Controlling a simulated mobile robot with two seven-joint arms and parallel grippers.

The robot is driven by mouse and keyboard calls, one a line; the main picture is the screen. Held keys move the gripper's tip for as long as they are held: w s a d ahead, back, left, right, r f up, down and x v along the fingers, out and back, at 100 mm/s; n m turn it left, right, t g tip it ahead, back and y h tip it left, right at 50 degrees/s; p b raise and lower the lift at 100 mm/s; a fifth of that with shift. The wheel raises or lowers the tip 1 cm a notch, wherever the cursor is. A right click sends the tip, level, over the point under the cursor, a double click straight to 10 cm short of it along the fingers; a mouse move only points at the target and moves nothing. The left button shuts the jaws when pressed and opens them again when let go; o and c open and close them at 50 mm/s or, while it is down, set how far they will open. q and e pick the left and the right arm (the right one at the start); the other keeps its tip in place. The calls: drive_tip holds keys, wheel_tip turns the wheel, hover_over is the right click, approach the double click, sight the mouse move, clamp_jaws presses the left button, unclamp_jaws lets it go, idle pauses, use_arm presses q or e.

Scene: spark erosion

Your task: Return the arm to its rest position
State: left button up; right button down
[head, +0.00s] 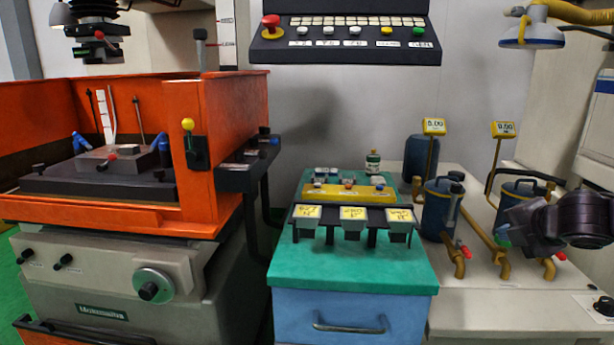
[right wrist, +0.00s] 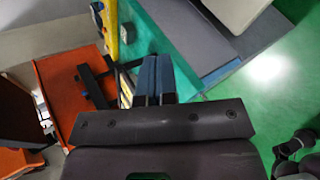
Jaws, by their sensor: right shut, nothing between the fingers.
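My right arm comes in from the right edge in the head view, its dark wrist raised over the bench on the right. My right gripper (head: 513,222) points left, in front of the right-hand blue filter canister. It partly hides that canister and its pipework. In the right wrist view its two blue-grey fingers (right wrist: 155,80) lie together with nothing between them. My left gripper is in neither view.
The orange-walled erosion machine (head: 225,140) stands at left. A teal-topped cabinet (head: 350,272) holds labelled trays (head: 353,214) in the middle. Blue canisters (head: 440,208) and brass pipes stand on the pale bench (head: 490,315). A lamp (head: 532,30) hangs above right.

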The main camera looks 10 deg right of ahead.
drive_tip(key=s+a+f+m+y+p, duration=0.1)
drive_tip(key=s+a+f+m, duration=0.25)
drive_tip(key=f, duration=0.25)
drive_tip(key=s+a+f+m+t+y+p, duration=0.1)
drive_tip(key=s+a+f+m, duration=0.1)
drive_tip(key=s+a+f, duration=0.35)
drive_tip(key=s+a+f+m+y+p, duration=0.1)
drive_tip(key=s+a+f+m+y, duration=0.15)
drive_tip(key=f, duration=0.55)
use_arm(q)
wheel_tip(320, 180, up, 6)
drive_tip(key=p, duration=0.3)
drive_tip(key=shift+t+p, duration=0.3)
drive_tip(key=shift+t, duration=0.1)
use_arm(e)
drive_tip(key=s+a+f+m+h, duration=0.1)
drive_tip(key=s+a+f+m, duration=0.4)
drive_tip(key=s, duration=0.4)
drive_tip(key=s+a+f+m+h, duration=0.2)
drive_tip(key=s+a+f+m, duration=0.3)
drive_tip(key=s, duration=0.5)
drive_tip(key=shift+s+a+m+g, duration=0.25)
drive_tip(key=shift+a+m+g, duration=0.15)
drive_tip(key=shift+a+m, duration=0.4)
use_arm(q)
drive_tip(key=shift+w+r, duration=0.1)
use_arm(e)
drive_tip(key=shift+f+h, duration=0.1)
drive_tip(key=shift+h, duration=0.15)
